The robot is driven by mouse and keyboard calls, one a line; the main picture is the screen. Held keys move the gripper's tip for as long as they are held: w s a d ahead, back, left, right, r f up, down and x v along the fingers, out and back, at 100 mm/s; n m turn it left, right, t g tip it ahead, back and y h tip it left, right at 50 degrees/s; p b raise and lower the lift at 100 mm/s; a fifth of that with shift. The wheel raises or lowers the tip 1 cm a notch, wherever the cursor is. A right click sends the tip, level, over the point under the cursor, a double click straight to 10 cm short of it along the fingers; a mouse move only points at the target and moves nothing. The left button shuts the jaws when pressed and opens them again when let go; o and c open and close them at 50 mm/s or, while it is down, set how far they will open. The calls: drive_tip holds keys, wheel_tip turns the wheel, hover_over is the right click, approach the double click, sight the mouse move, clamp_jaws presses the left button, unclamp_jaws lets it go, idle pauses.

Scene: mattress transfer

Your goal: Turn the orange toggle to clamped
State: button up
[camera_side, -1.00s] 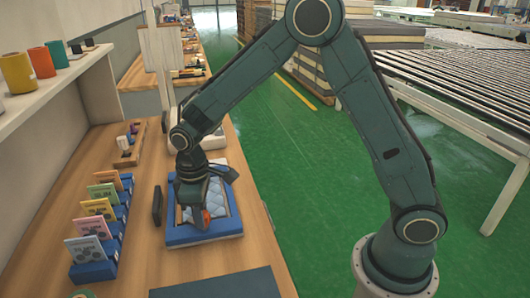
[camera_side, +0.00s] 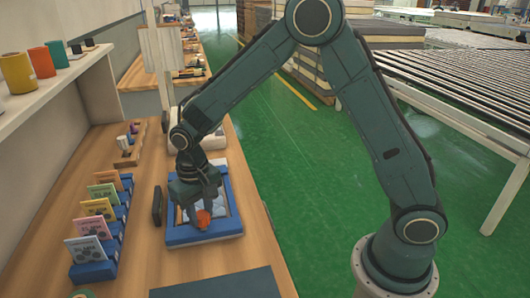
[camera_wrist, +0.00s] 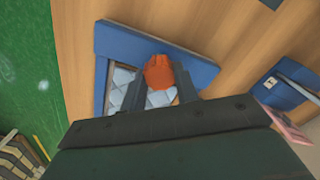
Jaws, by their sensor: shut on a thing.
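The orange toggle (camera_side: 203,219) sits at the near side of a blue frame (camera_side: 180,238) that lies on the wooden bench. A pale quilted pad (camera_side: 222,201) lies inside the frame. My gripper (camera_side: 196,214) is over the frame and shut on the toggle. In the wrist view the toggle (camera_wrist: 159,72) shows between the two fingertips (camera_wrist: 160,88), with the blue frame (camera_wrist: 122,42) behind it and the quilted pad (camera_wrist: 122,82) around the fingers. The lower part of the toggle is partly hidden by the fingers.
A blue rack (camera_side: 92,271) of coloured cards stands to the left. A dark upright piece (camera_side: 157,206) stands just left of the frame. A dark flat mat (camera_side: 220,285) lies in front. A white-edged shelf (camera_side: 60,82) overhangs the bench at the left.

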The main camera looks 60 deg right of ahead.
sight(201, 214)
idle(0.4)
drive_tip(key=o, duration=1)
drive_tip(key=shift+r, duration=0.15)
wheel_tip(201, 214, up, 14)
drive_tip(key=shift+f, duration=0.2)
